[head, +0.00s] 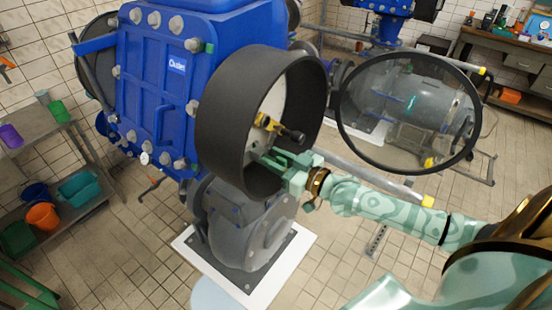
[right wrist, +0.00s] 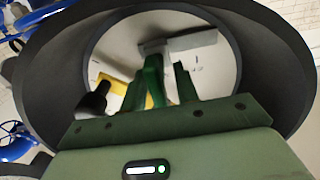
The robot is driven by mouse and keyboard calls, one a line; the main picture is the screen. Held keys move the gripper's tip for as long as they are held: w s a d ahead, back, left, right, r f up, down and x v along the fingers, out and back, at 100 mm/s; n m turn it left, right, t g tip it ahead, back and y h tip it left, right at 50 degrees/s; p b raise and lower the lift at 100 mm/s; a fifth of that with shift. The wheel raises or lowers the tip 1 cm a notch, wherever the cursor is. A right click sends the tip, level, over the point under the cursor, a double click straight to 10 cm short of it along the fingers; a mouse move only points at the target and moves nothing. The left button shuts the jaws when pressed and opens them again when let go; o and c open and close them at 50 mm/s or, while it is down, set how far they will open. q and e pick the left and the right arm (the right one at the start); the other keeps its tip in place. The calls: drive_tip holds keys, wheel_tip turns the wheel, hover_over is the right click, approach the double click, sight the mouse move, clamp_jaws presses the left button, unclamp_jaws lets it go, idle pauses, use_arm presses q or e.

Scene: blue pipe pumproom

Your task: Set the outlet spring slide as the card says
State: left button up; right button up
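My right gripper (head: 272,158) reaches from the right into the dark round housing (head: 222,122) on the blue machine. A yellow part (head: 266,122) with a dark knob (head: 291,135) sits inside the housing. I can make out no card. My left gripper is out of view.
A round glass cover (head: 410,112) stands open right of the housing. A grey pipe casing (head: 245,230) is below on a white plinth. A shelf (head: 40,140) with buckets stands at left, a workbench (head: 510,50) at back right.

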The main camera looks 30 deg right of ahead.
clamp_jaws()
drive_tip(key=a+p, duration=0.1)
drive_tip(key=s+a+p, duration=0.1)
drive_tip(key=p, duration=0.1)
drive_tip(key=shift+a+r, duration=0.1)
drive_tip(key=shift+s+a, duration=0.1)
drive_tip(key=shift+a, duration=0.3)
drive_tip(key=shift+o, duration=1)
unclamp_jaws()
drive_tip(key=shift+d, duration=0.2)
drive_tip(key=b+v, duration=0.1)
drive_tip(key=v, duration=1.5)
drive_tip(key=shift+b, duration=0.35)
drive_tip(key=shift+s, duration=0.1)
